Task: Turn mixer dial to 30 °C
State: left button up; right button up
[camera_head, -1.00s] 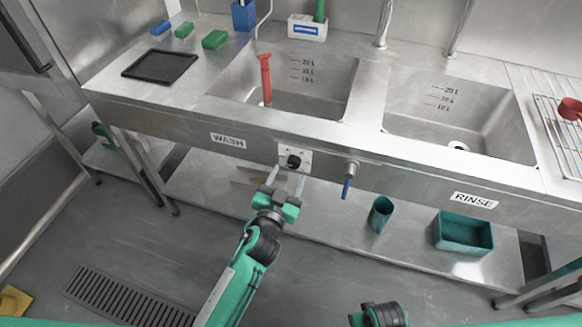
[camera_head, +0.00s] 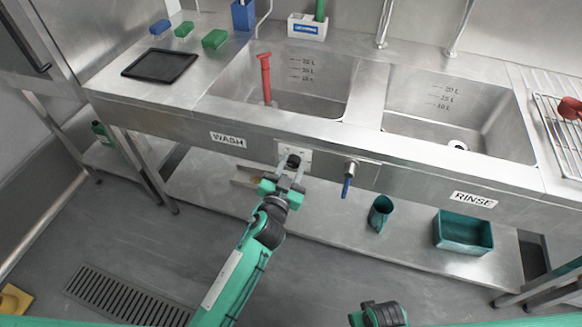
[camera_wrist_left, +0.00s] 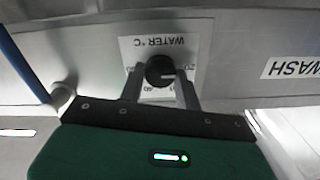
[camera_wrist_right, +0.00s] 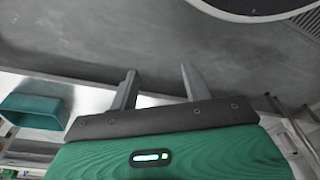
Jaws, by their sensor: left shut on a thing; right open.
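The mixer dial (camera_head: 293,160) is a round black knob on a white plate in the front panel of the sink unit. In the left wrist view the dial (camera_wrist_left: 159,71) sits on a plate marked "WATER °C" (camera_wrist_left: 160,44), seen upside down; some scale numbers are partly hidden by the fingers. My left gripper (camera_head: 290,168) has its two fingers on either side of the dial and is shut on it; it also shows in the left wrist view (camera_wrist_left: 159,83). My right gripper (camera_wrist_right: 157,82) is open and empty, pointing over the floor area.
A blue-handled valve (camera_head: 348,178) sticks out just right of the dial. The WASH label (camera_head: 228,140) is to its left. A red standpipe (camera_head: 265,78) stands in the left basin.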

pick_arm(q)
jog(key=shift+m, duration=0.3)
jog(key=m, duration=0.2)
jog(key=shift+m, duration=0.3)
jog(key=m, duration=0.2)
jog(key=shift+m, duration=0.4)
jog(key=m, duration=0.2)
jog(key=shift+m+p, duration=0.3)
jog(key=shift+m, duration=1.6)
pick_arm(e)
jog(key=shift+s+d+f, duration=0.1)
jog(key=shift+f, duration=0.55)
jog(key=shift+s+d+f, duration=0.1)
jog(key=shift+f, duration=0.5)
jog(key=shift+s, duration=0.3)
